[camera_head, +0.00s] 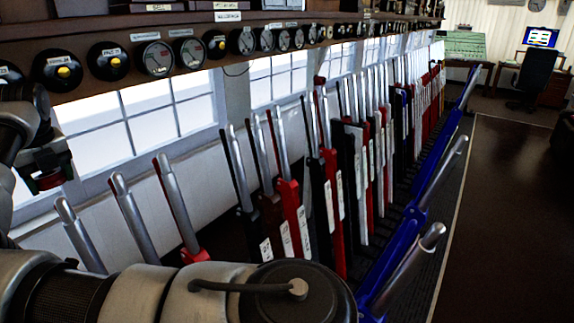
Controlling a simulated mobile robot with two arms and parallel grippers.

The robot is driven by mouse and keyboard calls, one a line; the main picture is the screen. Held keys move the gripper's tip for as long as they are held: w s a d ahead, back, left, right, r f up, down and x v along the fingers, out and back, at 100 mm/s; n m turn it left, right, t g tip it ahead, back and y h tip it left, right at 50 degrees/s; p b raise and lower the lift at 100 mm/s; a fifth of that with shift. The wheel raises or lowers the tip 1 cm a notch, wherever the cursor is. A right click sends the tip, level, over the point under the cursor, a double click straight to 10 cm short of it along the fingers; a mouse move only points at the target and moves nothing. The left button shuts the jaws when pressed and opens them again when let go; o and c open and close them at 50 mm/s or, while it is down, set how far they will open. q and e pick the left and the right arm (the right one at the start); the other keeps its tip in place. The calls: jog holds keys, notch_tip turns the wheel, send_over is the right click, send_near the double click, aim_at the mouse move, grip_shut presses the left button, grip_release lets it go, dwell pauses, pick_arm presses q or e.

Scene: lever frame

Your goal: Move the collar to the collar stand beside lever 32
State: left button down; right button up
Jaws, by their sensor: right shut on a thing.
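My right gripper (47,172) is at the far left of the head view, in front of the window and above the nearest silver lever handles. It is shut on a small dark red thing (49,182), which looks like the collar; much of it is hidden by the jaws. It is held in the air, apart from the levers. My left gripper is not in view. A row of levers runs away to the right, with red (288,205), black and blue (407,230) ones. Their plate numbers are too small to read, so I cannot tell lever 32 or the collar stand.
A wooden shelf (130,30) with round dials hangs above the levers. My own arm links cover the bottom left. Open dark floor (510,210) lies at right, with a desk and chair (535,75) beyond.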

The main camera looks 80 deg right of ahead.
aim_at(67, 212)
jog(key=f+b, duration=0.1)
jog(key=f, duration=0.1)
jog(key=f+b, duration=0.2)
jog(key=f, duration=0.1)
jog(key=s+f+b, duration=0.1)
jog(key=f, duration=0.1)
jog(key=shift+a+f+b, duration=0.15)
jog(key=shift+a+b, duration=0.2)
jog(key=shift+a, duration=0.05)
jog(key=shift+s+f, duration=0.2)
jog(key=shift+f, duration=0.15)
